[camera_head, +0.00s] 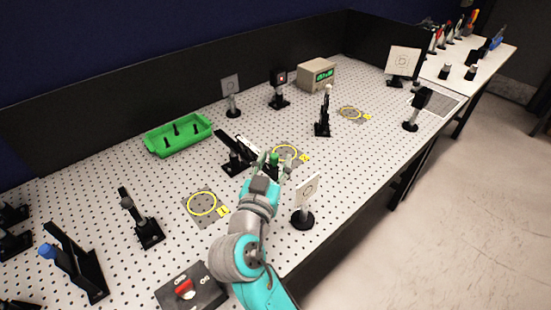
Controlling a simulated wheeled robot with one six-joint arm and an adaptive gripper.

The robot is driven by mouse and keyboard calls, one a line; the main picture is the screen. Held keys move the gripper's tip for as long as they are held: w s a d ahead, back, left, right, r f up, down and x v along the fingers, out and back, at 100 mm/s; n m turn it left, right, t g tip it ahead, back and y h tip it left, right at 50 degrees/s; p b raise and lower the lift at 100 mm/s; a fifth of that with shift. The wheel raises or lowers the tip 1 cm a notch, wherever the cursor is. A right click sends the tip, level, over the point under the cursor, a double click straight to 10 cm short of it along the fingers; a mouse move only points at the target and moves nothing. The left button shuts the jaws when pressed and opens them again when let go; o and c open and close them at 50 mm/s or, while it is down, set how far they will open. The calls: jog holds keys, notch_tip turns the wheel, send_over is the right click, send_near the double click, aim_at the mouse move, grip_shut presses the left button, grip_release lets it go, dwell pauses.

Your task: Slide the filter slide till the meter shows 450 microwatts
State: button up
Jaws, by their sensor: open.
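The meter (318,75) is a beige box with a lit green display at the back of the table. Its digits are too small to read surely. What looks like the filter slide (236,157) is a black mount with a pale strip on top, in the middle of the table. My gripper (278,157) is open at the right end of this mount. A small green knob (274,158) shows between or just behind the fingers. I cannot tell whether the fingers touch it. The arm hides part of the mount's right end.
A green tray (157,146) with black posts lies behind left. Yellow rings (202,204) mark spots on the perforated table. A white card on a stand (307,190) is close to the right of my arm. A box with a red switch (184,289) sits at the front edge.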

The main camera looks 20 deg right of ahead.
jog(key=v, duration=1)
jog(key=shift+s+a, duration=0.25)
